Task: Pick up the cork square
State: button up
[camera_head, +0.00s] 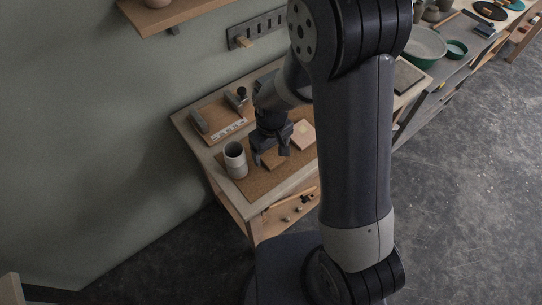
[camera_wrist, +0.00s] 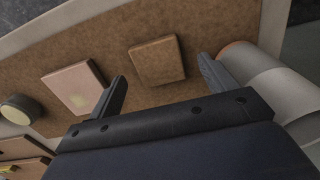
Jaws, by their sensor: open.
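The cork square (camera_wrist: 157,61) is a flat brown block lying on a brown cork mat (camera_wrist: 95,50). It lies between the lines of my two fingers in the wrist view, with its near edge by the fingertips. In the head view the cork square (camera_head: 273,160) shows partly below my gripper (camera_head: 271,154). My gripper also shows in the wrist view (camera_wrist: 162,72), open and empty, pointing down over the block. I cannot tell the exact height of the fingertips above it.
A pale pinkish block (camera_wrist: 72,86) lies beside the left finger, and a grey cup (camera_wrist: 262,74) stands close by the right finger. A round dark jar (camera_wrist: 18,108) with a cream top is farther left. A tray (camera_head: 217,117) with small items lies toward the wall.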

aim_at(272, 158)
jog(key=shift+f, duration=1.15)
jog(key=c, duration=1.1)
